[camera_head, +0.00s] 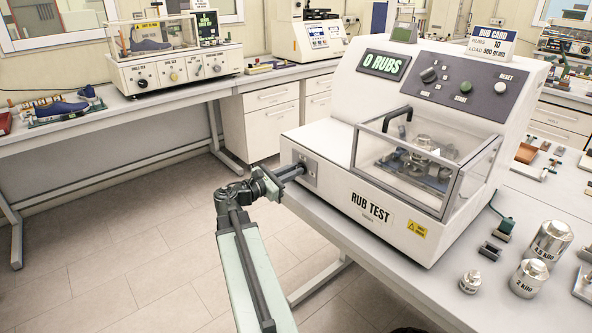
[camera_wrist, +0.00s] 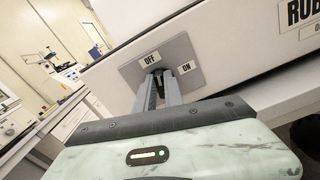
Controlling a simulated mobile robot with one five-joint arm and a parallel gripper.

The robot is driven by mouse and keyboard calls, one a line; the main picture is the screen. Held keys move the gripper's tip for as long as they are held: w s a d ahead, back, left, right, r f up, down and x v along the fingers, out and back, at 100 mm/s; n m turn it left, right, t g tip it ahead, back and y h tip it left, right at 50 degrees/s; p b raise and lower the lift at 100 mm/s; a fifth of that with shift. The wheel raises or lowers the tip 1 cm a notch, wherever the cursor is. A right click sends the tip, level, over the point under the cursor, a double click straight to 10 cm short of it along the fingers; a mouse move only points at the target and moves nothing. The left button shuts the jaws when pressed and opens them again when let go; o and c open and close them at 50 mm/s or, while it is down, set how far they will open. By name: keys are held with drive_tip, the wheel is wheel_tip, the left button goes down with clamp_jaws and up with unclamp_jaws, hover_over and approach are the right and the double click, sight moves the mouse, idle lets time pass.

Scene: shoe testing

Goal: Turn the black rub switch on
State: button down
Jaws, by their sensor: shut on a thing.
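The white rub test machine (camera_head: 335,135) stands on the bench, with a grey switch plate (camera_head: 311,181) on its left end. In the wrist view the plate (camera_wrist: 183,50) carries an OFF label (camera_wrist: 149,58) at upper left and an ON label (camera_wrist: 186,68) at right. My gripper (camera_head: 298,170) reaches the plate from the left. In the wrist view its fingers (camera_wrist: 163,78) are shut on the black rub switch between and just below the labels. The fingers hide most of the switch, so I cannot tell its setting.
The machine's display (camera_head: 384,64) reads 0 RUBS, and its clear cover (camera_head: 425,160) is down. Metal weights (camera_head: 527,278) stand on the bench at right. Another bench (camera_head: 100,113) runs along the back left. The floor (camera_head: 130,240) at left is clear.

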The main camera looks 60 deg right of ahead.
drive_tip(key=m, duration=0.3)
drive_tip(key=shift+s+a+f+m, duration=0.15)
drive_tip(key=shift+s+m, duration=0.2)
drive_tip(key=shift+m, duration=0.05)
drive_tip(key=m, duration=0.3)
drive_tip(key=shift+s+f+m, duration=0.1)
drive_tip(key=shift+m, duration=0.2)
drive_tip(key=m, duration=0.4)
drive_tip(key=shift+s+a+f+b, duration=0.1)
drive_tip(key=shift+s+f+b, duration=0.05)
drive_tip(key=shift+b, duration=0.25)
drive_tip(key=shift+f+m, duration=0.1)
drive_tip(key=shift+m, duration=1.7)
drive_tip(key=c, duration=1.4)
unclamp_jaws()
drive_tip(key=shift+c, duration=0.2)
